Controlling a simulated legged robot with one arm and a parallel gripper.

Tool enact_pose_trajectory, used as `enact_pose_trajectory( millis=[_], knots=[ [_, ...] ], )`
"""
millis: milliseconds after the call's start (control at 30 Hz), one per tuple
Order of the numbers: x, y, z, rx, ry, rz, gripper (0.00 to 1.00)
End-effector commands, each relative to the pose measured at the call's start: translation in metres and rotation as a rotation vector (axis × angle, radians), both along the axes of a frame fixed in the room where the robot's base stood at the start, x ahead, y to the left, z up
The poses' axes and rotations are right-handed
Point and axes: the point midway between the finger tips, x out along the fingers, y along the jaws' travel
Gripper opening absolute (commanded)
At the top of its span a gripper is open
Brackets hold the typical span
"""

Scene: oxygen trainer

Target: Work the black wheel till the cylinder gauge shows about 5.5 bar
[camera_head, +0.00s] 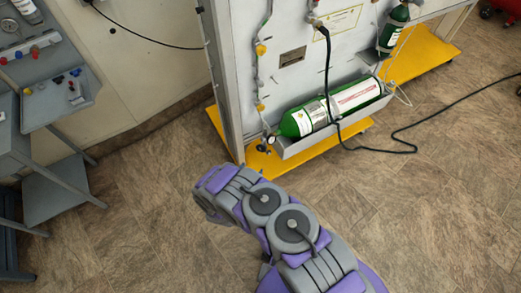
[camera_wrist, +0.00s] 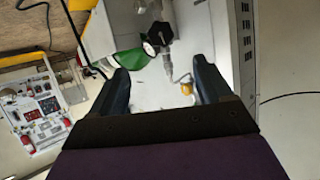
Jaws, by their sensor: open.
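The black wheel (camera_wrist: 161,33) shows in the wrist view, beyond my fingertips and near the top middle. It sits at the end of the green cylinder (camera_wrist: 129,61). A small pale round part, perhaps the cylinder gauge (camera_wrist: 150,47), is beside the wheel; no reading can be made out. In the head view the green cylinder (camera_head: 312,117) lies in a grey tray, with small fittings at its left end. My gripper (camera_wrist: 161,72) is open and empty, apart from the wheel. In the head view my arm reaches toward that end, and the jaws are hidden.
The grey tray (camera_head: 335,135) is on a yellow-based (camera_head: 262,163) panel stand. A black cable (camera_head: 405,148) hangs from the panel and runs across the floor. A grey bench (camera_head: 62,100) with coloured knobs stands at left. Floor between bench and stand is clear.

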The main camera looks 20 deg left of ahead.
Motion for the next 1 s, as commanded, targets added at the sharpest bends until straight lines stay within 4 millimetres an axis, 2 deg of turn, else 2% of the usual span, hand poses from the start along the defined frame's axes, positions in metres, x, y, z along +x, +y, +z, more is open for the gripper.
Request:
enact_pose_trajectory(
  millis=[700,1000],
  knots=[
    [0.123,0.006,-0.054,0.001,0.0,0.001,0.79],
    [0.15,0.008,-0.063,0.0,0.0,0.003,0.79]
  ],
)
